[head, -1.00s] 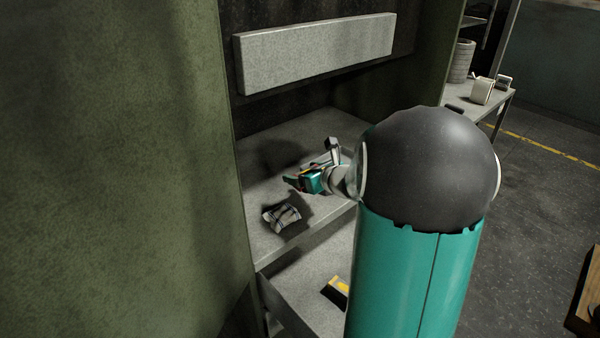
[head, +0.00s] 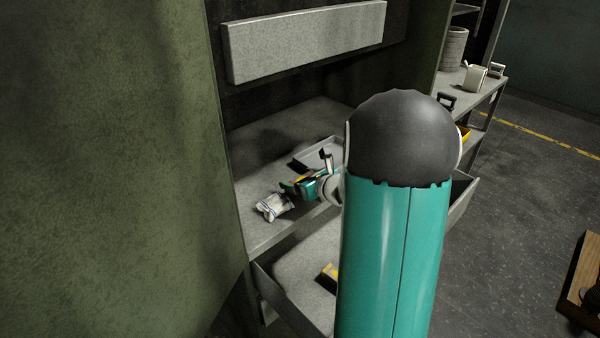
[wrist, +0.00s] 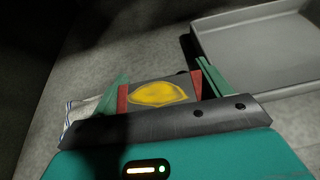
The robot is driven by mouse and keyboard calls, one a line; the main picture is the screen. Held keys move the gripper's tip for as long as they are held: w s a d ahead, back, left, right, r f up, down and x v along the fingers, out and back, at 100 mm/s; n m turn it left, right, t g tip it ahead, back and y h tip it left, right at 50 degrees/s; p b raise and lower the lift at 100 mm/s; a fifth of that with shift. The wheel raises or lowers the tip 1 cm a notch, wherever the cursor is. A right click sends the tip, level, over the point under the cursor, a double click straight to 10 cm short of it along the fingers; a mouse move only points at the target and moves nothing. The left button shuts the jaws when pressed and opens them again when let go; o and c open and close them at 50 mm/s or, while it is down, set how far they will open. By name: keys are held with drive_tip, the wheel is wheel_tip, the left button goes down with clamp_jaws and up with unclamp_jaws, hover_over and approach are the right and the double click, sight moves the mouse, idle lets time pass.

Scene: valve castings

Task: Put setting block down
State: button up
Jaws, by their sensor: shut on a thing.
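My gripper (head: 291,186) is over the grey bench shelf (head: 250,236), just above and right of a pale cloth bundle in the head view. In the wrist view my gripper (wrist: 160,90) is shut on the setting block (wrist: 160,94), a dark grey block with a yellow oval on its face. The red finger pads press on its left and right sides. The block is hardly distinguishable in the head view. I cannot tell whether its underside touches the shelf.
The pale cloth bundle (head: 272,206) lies close to the gripper, left in the wrist view (wrist: 78,112). A grey shallow tray (wrist: 206,52) is at the right; it also shows behind the gripper (head: 306,158). An open drawer (head: 290,303) below holds a yellow-black object (head: 330,274).

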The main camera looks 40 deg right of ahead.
drive_tip(key=shift+w+f, duration=0.1)
drive_tip(key=shift+f, duration=0.1)
drive_tip(key=shift+f, duration=0.2)
idle(0.5)
drive_tip(key=o, duration=1.6)
drive_tip(key=shift+f, duration=0.15)
drive_tip(key=v, duration=1.4)
drive_tip(key=shift+a, duration=0.1)
